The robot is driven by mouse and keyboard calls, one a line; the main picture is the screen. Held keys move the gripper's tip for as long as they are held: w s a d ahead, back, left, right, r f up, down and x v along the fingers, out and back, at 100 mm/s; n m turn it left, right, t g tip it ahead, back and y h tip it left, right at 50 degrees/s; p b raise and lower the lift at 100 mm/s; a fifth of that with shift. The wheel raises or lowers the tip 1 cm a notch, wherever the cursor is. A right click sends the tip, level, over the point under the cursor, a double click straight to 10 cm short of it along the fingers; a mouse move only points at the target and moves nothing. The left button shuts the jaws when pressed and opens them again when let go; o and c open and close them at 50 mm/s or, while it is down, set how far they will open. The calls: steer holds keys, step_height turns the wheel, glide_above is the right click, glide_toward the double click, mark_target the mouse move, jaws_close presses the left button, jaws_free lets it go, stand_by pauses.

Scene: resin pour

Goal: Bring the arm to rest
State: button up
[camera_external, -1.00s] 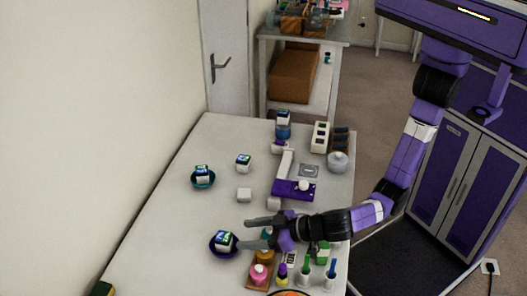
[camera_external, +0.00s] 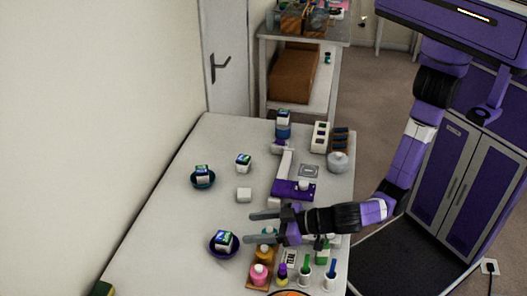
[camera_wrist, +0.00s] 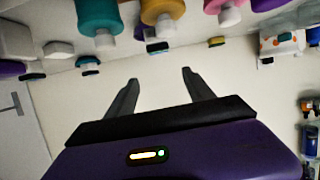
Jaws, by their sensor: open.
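My gripper (camera_external: 264,227) is open and empty. It is held above the table (camera_external: 160,225), pointing left in the outside view. Its two fingers (camera_wrist: 157,95) stand apart with nothing between them in the wrist view. My forearm hides part of the bottles at the table's near right.
Several bottles, among them a pink one (camera_external: 259,275), stand close under my gripper. A purple and white device (camera_external: 291,190) stands farther back. A teal bowl (camera_external: 203,182) holds another cube. The wall (camera_external: 90,120) bounds the left side. The table's left middle is clear.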

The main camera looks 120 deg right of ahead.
steer(key=w+d+r+n+t+y, duration=0.1)
steer(key=d+r+n+t, duration=0.3)
steer(key=r+n, duration=0.1)
steer(key=s+a+f+n+t+y, duration=0.1)
steer(key=s+a+n+y, duration=0.2)
steer(key=s+a, duration=0.1)
steer(key=s+a+f+n+t+y+p, duration=0.1)
steer(key=s+a+n+y, duration=0.2)
steer(key=s+a+y, duration=0.1)
steer(key=s+a+f+n+t+y+p, duration=0.1)
steer(key=s+a+f+n+y, duration=0.1)
steer(key=s+a, duration=0.4)
steer(key=shift+s+a+f+n+t+y, duration=0.15)
steer(key=shift+s+n+y, duration=0.1)
steer(key=shift+n+y, duration=0.2)
steer(key=shift+s+a+r+n+t+y, duration=0.1)
steer(key=shift+s+n+t+y, duration=0.1)
steer(key=shift+n+y, duration=0.2)
steer(key=s+d+f+m+g, duration=0.1)
steer(key=s+d+f+m, duration=0.1)
steer(key=s, duration=0.8)
steer(key=s+d+f+m+g+h+b, duration=0.1)
steer(key=s+d+f+m, duration=0.1)
steer(key=s, duration=0.8)
steer(key=s+d+f+m+g+h+b, duration=0.1)
steer(key=s+d+f+m, duration=0.1)
steer(key=s, duration=0.8)
steer(key=shift+s+f, duration=0.15)
